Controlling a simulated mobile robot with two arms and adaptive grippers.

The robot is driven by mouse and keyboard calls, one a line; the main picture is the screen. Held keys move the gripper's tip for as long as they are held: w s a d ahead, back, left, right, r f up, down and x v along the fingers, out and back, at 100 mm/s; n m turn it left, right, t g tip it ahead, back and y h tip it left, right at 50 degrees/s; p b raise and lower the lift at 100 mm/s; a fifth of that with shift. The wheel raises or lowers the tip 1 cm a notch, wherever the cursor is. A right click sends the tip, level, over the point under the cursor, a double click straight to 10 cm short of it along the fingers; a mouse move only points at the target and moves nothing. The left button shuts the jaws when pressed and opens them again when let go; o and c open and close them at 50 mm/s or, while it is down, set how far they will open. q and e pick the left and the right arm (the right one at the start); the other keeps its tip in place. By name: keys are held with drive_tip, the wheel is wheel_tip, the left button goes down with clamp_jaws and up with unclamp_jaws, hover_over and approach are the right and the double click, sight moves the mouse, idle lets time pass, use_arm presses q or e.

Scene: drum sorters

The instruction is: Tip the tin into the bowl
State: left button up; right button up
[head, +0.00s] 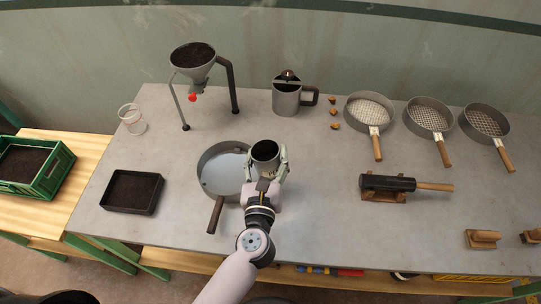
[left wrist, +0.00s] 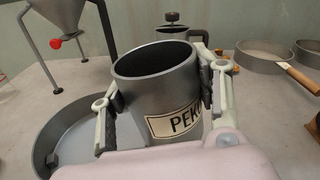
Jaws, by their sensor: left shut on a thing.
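The tin (head: 265,150) is a grey cylinder with a dark open mouth. In the left wrist view the tin (left wrist: 152,72) shows a cream label starting "PEK". My left gripper (head: 267,160) is shut around its sides, and the fingers also flank it in the left wrist view (left wrist: 158,85). The tin is roughly upright; its contents cannot be made out. A wide, shallow grey round vessel with a brown handle (head: 222,172), the nearest thing to a bowl here, lies just left of the tin, partly behind it. Its pale floor looks empty. My right gripper is not in view.
A funnel on a stand (head: 194,62) holds dark material behind the bowl. A lidded mug (head: 288,98) stands behind the tin. A black tray (head: 132,191) lies left, several handled sieves (head: 428,118) right, and a dark roller (head: 388,183) nearer.

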sight(254, 162)
use_arm(q)
drive_tip(key=shift+w+a+f+n, duration=0.1)
drive_tip(key=shift+a+n, duration=0.3)
drive_tip(key=shift+a+f+n, duration=0.15)
drive_tip(key=shift+a+n, duration=0.15)
drive_tip(key=shift+n, duration=0.1)
drive_tip(key=shift+w+a+r+n+g+p, duration=0.25)
drive_tip(key=shift+a+r+n+g+p, duration=0.25)
drive_tip(key=shift+p, duration=0.4)
drive_tip(key=shift+w+a+f+n, duration=0.1)
drive_tip(key=shift+a+f+n, duration=0.15)
drive_tip(key=shift+n, duration=0.15)
drive_tip(key=w+a+f+n+g+h+p, duration=0.2)
drive_tip(key=a+n+h+p, duration=0.4)
drive_tip(key=n, duration=1)
drive_tip(key=shift+a+h+p, duration=0.3)
drive_tip(key=shift+a+p, duration=0.35)
drive_tip(key=shift+p, duration=0.3)
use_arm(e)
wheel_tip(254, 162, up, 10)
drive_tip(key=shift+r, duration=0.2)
